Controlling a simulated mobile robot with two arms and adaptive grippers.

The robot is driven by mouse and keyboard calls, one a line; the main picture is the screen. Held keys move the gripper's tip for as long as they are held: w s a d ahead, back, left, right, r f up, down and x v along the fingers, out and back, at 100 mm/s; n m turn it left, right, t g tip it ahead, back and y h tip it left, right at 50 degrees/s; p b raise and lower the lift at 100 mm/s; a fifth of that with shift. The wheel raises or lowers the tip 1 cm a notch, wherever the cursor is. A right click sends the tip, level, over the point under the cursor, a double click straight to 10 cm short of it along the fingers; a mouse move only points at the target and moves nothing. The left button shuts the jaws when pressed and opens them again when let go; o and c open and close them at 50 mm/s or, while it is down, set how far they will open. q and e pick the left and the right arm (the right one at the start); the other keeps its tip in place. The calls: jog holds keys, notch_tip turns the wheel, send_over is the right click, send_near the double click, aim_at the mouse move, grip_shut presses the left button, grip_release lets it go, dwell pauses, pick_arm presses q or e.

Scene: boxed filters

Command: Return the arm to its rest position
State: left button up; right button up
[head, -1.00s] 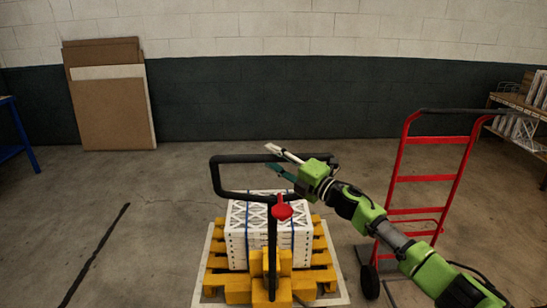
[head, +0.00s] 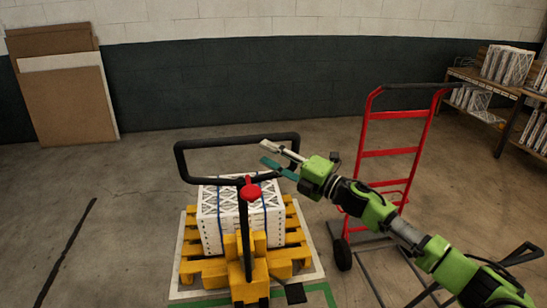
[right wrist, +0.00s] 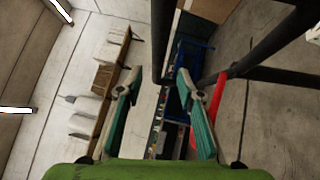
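My right arm comes in from the lower right in the head view. Its gripper (head: 270,155) is at the right end of the black pallet jack handle (head: 205,143), overlapping it in the picture. The right wrist view shows the two teal-padded fingers (right wrist: 157,95) spread apart with no object clamped between them. A black bar (right wrist: 162,40) appears just past the fingertips; I cannot tell whether it touches them. My left gripper is not in view.
Boxed white filters (head: 212,222) stand on a yellow pallet (head: 190,270) behind the jack. A red hand truck (head: 390,153) stands close behind my right arm. Shelves (head: 470,75) with filters are at the right. Brown boards (head: 70,105) lean on the wall. Floor at left is clear.

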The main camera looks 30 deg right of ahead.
jog(key=shift+s+d, duration=0.3)
jog(key=shift+s, duration=0.2)
jog(key=s+d+f+m+g+h, duration=0.1)
jog(key=s+d+f+m+h, duration=0.2)
jog(key=f, duration=1)
jog(key=s+d+f+m+g+h, duration=0.1)
jog(key=d+f+m+h, duration=0.15)
jog(key=f+m, duration=0.65)
jog(key=s+d+f+m+g+h, duration=0.1)
jog(key=s+d+f+h, duration=0.15)
jog(key=f, duration=1.35)
jog(key=s+a+f+m+g+h, duration=0.25)
jog(key=s+f+m+g, duration=0.25)
jog(key=s+f, duration=1.25)
jog(key=s+a+f+m+g, duration=0.1)
jog(key=s+a+f, duration=0.3)
jog(key=s, duration=0.7)
jog(key=s+a+f+m+g, duration=0.2)
jog(key=s+a+f+g, duration=0.2)
jog(key=s+f, duration=0.3)
jog(key=s+a+f+m+g, duration=0.2)
jog(key=s+f, duration=0.4)
jog(key=s, duration=1.1)
jog(key=a+g+y, duration=0.1)
jog(key=a, duration=0.1)
jog(key=shift+a+f, duration=0.2)
jog(key=shift+a, duration=0.2)
